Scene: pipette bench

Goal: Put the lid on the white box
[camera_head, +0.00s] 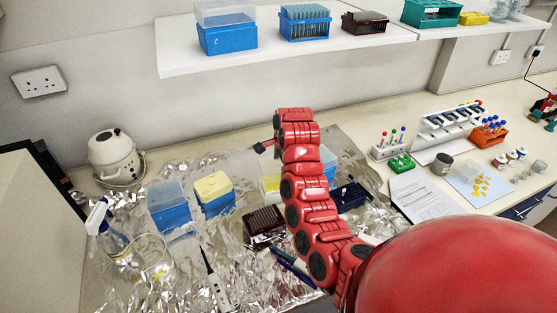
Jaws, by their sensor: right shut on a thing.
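My right arm reaches in from the lower right, and its gripper (265,147) is at the far end, over the back of the foil-covered bench. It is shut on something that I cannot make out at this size. A whitish box (269,184) with yellow contents stands on the foil below the gripper, partly hidden by my arm. No separate lid can be told apart for certain. My left gripper is not in view.
Blue tip boxes (169,209) (214,205), a dark rack (264,222) and a dark blue rack (350,196) surround the whitish box. A pipette (217,281), glass beaker (151,257) and spray bottle (108,232) are at left. A shelf (190,63) overhangs the back.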

